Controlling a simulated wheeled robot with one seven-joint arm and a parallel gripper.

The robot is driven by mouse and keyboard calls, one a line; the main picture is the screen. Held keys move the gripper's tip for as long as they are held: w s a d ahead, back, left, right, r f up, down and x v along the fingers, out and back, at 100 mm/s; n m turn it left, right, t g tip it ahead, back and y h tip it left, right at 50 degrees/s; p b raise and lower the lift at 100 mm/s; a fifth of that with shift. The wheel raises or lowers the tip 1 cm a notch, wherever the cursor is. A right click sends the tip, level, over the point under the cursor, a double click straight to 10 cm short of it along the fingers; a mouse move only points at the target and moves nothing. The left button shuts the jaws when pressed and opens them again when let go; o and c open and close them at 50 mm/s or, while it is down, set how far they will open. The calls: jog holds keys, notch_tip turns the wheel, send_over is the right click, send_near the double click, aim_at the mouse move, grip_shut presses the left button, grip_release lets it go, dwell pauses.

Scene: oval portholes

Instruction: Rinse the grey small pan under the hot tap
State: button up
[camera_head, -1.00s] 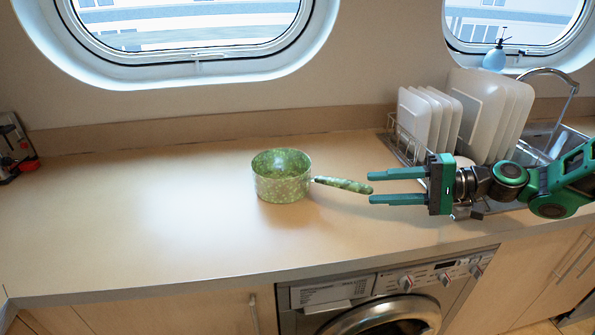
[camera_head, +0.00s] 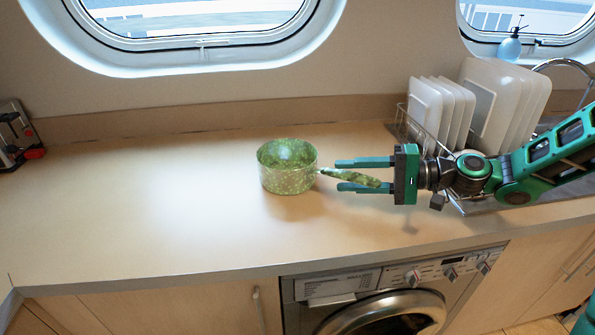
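A small pan (camera_head: 287,180) with a mottled green, speckled surface stands upright on the counter; it does not look grey. Its green handle (camera_head: 345,177) points right toward my gripper. My gripper (camera_head: 338,175) is open, with its two teal fingers pointing left. In the picture the handle lies between the fingers, with its right end crossing near the lower finger. I cannot tell whether either finger touches it. The curved tap (camera_head: 566,62) shows at the right edge, and the sink is mostly hidden behind the rack and my arm.
A dish rack (camera_head: 403,122) with several white plates (camera_head: 508,103) stands right of the pan, behind my arm. A blue spray bottle (camera_head: 509,47) is behind it. The counter (camera_head: 150,215) left of the pan is clear. A washing machine (camera_head: 390,295) is below the counter's front edge.

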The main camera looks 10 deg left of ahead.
jog(key=shift+a+f, duration=0.2)
jog(key=shift+a, duration=0.8)
grip_shut()
dwell(0.7)
